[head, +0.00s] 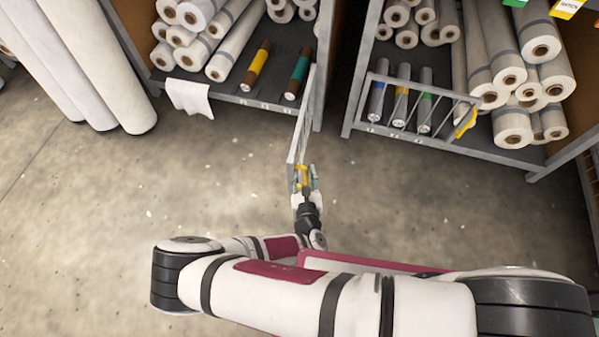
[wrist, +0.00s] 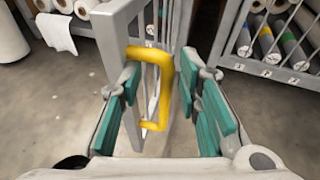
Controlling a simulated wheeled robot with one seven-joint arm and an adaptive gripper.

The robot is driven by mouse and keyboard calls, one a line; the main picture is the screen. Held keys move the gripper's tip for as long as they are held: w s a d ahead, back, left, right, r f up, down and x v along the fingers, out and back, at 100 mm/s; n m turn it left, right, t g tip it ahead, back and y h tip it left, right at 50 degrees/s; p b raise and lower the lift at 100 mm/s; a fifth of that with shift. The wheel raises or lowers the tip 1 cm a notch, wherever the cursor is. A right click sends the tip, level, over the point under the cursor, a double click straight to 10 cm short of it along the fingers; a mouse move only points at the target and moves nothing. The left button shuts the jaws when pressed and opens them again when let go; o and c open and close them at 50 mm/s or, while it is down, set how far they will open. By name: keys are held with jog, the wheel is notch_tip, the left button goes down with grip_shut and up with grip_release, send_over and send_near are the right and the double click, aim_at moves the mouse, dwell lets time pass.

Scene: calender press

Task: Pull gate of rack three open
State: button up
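A grey barred gate (head: 300,120) stands swung out from the left rack's lower bay, seen nearly edge-on in the head view. Its bars also show in the wrist view (wrist: 115,40). A yellow D-shaped handle (wrist: 168,90) is on the gate; it also shows in the head view (head: 302,177). My gripper (wrist: 157,88) is at the handle, its teal-padded fingers spread on either side of it. A gap shows between the pads and the handle's grip bar, so I see no firm hold. No rack number is readable.
The left rack's bay holds a yellow-banded roll (head: 256,66) and a teal-banded roll (head: 298,74). A white cloth (head: 188,98) hangs over its edge. The right rack has a closed gate (head: 420,100) with a yellow handle (head: 466,121). Tall white rolls (head: 110,70) stand at left. Concrete floor is clear between.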

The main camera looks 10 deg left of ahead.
jog(key=s+d+p, duration=0.3)
jog(key=d, duration=0.9)
jog(key=shift+s+d+p, duration=0.3)
jog(key=shift+p, duration=0.05)
dwell(0.7)
